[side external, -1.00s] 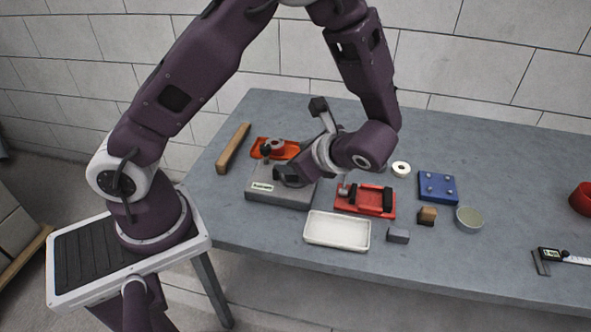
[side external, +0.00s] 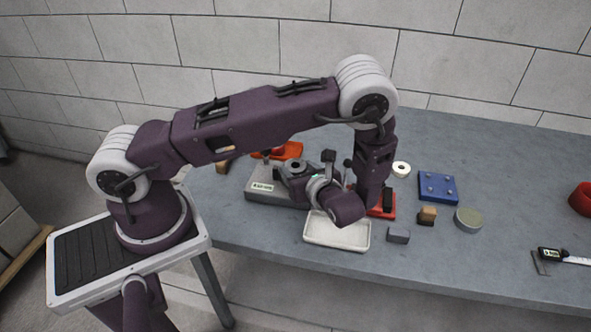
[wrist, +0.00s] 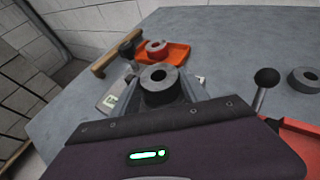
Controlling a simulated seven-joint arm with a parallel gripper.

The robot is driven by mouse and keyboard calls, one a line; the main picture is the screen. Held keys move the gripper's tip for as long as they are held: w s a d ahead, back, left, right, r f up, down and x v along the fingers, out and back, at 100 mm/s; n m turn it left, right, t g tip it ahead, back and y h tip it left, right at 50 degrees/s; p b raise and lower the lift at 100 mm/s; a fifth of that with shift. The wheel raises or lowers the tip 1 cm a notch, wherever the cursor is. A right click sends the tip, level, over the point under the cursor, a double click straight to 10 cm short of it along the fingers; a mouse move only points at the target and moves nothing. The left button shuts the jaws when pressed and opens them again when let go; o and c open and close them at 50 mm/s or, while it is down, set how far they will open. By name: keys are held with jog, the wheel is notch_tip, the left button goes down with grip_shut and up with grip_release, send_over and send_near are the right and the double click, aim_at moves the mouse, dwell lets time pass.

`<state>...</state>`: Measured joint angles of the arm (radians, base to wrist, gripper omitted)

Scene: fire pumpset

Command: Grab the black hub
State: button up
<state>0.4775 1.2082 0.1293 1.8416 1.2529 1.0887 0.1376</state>
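The black hub (side external: 296,167) is a short dark cylinder with a round hole on top. It also shows in the wrist view (wrist: 160,82), just ahead of my gripper body. My gripper (side external: 303,181) is at the hub, with the fingers at its sides, and appears shut on it. The fingertips are largely hidden. The hub is over the right part of the grey labelled block (side external: 262,188); I cannot tell whether its underside touches the block.
A white tray (side external: 337,233) lies under my wrist. A red fixture (side external: 385,208) with a black-knobbed lever (wrist: 266,78) stands close on the right. An orange tray (wrist: 177,55) is behind. A blue plate (side external: 438,186) and a pale ring (side external: 401,169) lie further right.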

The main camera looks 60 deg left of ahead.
grip_shut()
jog(key=shift+r, duration=0.15)
